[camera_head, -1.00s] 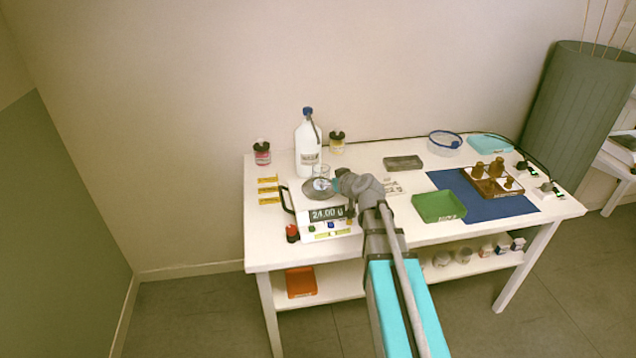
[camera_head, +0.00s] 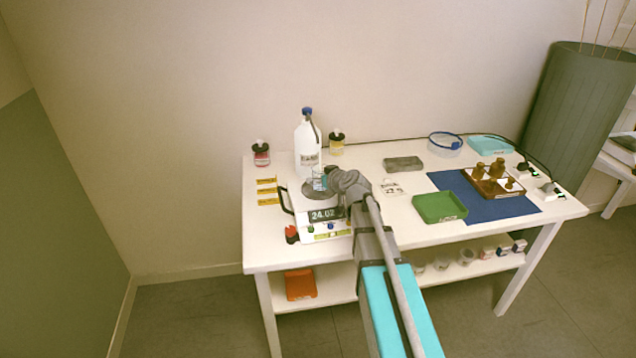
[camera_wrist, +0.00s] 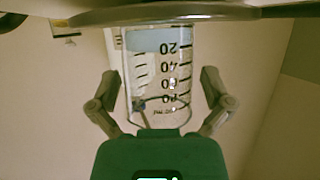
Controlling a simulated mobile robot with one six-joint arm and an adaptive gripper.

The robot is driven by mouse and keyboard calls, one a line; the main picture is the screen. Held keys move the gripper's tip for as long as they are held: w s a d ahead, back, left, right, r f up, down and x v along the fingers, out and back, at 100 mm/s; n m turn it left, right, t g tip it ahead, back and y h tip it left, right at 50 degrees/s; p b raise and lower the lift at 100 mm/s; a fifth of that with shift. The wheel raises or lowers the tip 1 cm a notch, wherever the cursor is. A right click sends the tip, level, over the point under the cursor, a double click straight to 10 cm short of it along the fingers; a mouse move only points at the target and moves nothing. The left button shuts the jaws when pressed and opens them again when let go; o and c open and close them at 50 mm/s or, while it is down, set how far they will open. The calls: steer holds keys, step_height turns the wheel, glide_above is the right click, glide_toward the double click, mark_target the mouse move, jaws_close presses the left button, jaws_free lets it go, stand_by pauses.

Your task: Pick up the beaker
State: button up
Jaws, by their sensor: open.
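The beaker (camera_head: 319,181) is clear glass with a little pale blue liquid. It stands on the round pan of the scale (camera_head: 322,228), whose display reads about 24.02. In the wrist view the beaker (camera_wrist: 158,75) appears upside down, with its graduation marks facing me. My gripper (camera_wrist: 159,88) is open, with one finger on each side of the beaker and a visible gap at both sides. In the head view my gripper (camera_head: 342,182) is at the right of the beaker and partly hidden by my wrist.
A white bottle with a blue cap (camera_head: 307,148) stands close behind the beaker. Dark-capped jars (camera_head: 261,154) (camera_head: 337,146) flank it. A grey tray (camera_head: 403,163), a green tray (camera_head: 439,207) and a wooden rack (camera_head: 493,187) lie to the right. A black handle-like loop (camera_head: 285,201) is left of the scale.

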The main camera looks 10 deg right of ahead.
stand_by(0.5)
steer(key=c, duration=1.1)
